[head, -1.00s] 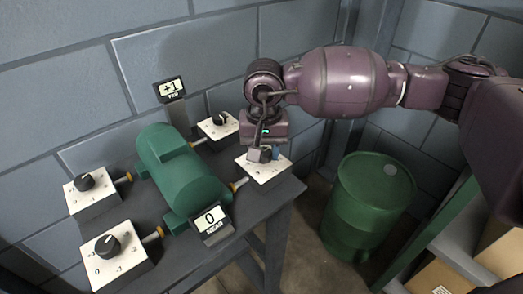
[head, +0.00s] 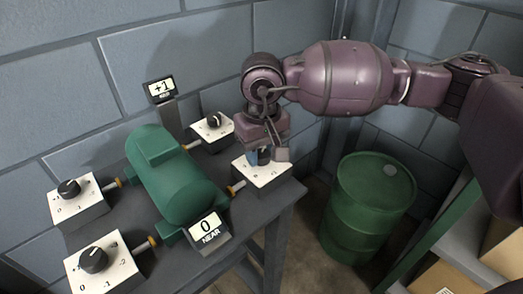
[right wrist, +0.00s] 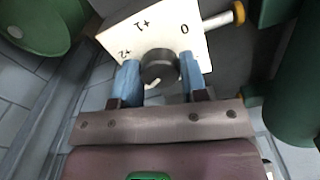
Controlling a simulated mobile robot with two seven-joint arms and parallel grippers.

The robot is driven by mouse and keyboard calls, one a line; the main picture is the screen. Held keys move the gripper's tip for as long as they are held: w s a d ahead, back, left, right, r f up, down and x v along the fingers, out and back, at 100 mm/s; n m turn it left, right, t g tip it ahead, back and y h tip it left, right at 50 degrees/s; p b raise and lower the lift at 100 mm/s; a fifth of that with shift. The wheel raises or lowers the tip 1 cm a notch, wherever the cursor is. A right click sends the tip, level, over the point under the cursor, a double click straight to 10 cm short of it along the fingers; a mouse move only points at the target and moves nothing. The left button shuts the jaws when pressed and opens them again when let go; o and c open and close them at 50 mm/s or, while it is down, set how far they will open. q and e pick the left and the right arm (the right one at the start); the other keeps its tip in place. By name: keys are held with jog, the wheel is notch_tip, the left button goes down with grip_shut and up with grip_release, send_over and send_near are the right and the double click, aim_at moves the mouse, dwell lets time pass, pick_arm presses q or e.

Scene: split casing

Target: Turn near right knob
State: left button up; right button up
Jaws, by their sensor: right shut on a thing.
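The near right knob (right wrist: 160,66) is a dark round knob on a white-faced box (head: 262,175) at the right of the bench. In the right wrist view, the blue fingers of my right gripper (right wrist: 159,76) are shut on it from both sides. The box's face (right wrist: 195,40) shows 0, +1 and +2; the knob's pointer is hard to make out. In the head view, my right gripper (head: 267,156) comes down on the knob from above and partly hides it. The NEAR display (head: 207,229) reads 0. My left gripper is not in view.
A green casing (head: 175,175) lies mid-bench. Other knob boxes stand at far right (head: 213,135), far left (head: 75,207) and near left (head: 103,275). The FAR display (head: 161,90) reads +1. A green barrel (head: 368,210) stands right of the bench, near a shelf.

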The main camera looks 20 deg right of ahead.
aim_at(262, 154)
jog(key=o, duration=0.9)
jog(key=shift+o, duration=0.2)
notch_tip(262, 154, up, 11)
jog(key=p, duration=0.1)
jog(key=shift+f, duration=0.1)
